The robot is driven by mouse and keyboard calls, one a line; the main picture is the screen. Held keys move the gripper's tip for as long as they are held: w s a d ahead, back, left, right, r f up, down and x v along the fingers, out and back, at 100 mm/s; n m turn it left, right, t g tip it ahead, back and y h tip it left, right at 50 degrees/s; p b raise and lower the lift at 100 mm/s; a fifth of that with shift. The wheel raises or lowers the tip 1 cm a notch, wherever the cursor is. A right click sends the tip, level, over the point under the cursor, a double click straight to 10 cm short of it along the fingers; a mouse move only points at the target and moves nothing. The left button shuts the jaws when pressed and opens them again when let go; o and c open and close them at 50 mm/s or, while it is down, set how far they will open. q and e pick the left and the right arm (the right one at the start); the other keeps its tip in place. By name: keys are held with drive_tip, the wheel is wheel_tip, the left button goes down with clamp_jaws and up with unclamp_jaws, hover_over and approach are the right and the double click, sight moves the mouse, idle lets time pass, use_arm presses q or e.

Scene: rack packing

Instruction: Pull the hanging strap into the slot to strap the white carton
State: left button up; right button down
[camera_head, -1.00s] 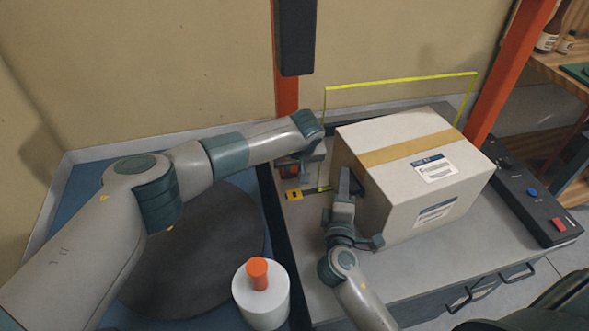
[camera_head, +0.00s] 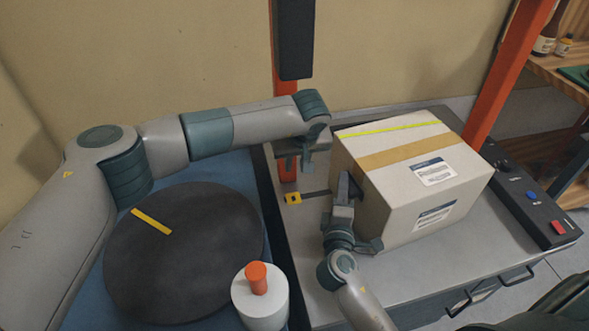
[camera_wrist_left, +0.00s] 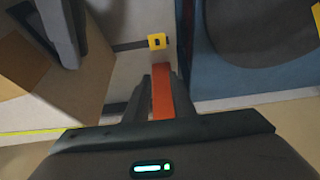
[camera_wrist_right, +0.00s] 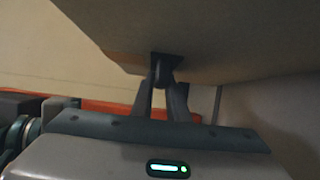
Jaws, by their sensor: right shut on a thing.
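The white carton (camera_head: 400,205) with tan tape and labels stands on the grey bench. A thin yellow-green strap (camera_head: 390,128) lies across its top near the far edge; it also shows in the left wrist view (camera_wrist_left: 38,131). A yellow block with a dark opening (camera_head: 293,198) sits left of the carton, also in the left wrist view (camera_wrist_left: 157,41). My left gripper (camera_head: 295,165) is open beyond this block, at the foot of the orange post. My right gripper (camera_head: 346,183) is at the carton's left face, shut on a small dark piece (camera_wrist_right: 165,68), mostly hidden.
Orange posts (camera_head: 486,95) stand behind and right of the carton. A button panel (camera_head: 530,200) lies along the right. A black disc (camera_head: 190,260) with a yellow strip and a white cylinder with an orange knob (camera_head: 259,300) are left. Bench (camera_head: 415,270) is clear in front.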

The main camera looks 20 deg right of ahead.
use_arm(q)
drive_tip(key=shift+v, duration=1.9)
use_arm(e)
drive_tip(key=c, duration=1.6)
unclamp_jaws()
drive_tip(key=shift+c, duration=0.2)
drive_tip(key=shift+s, duration=0.1)
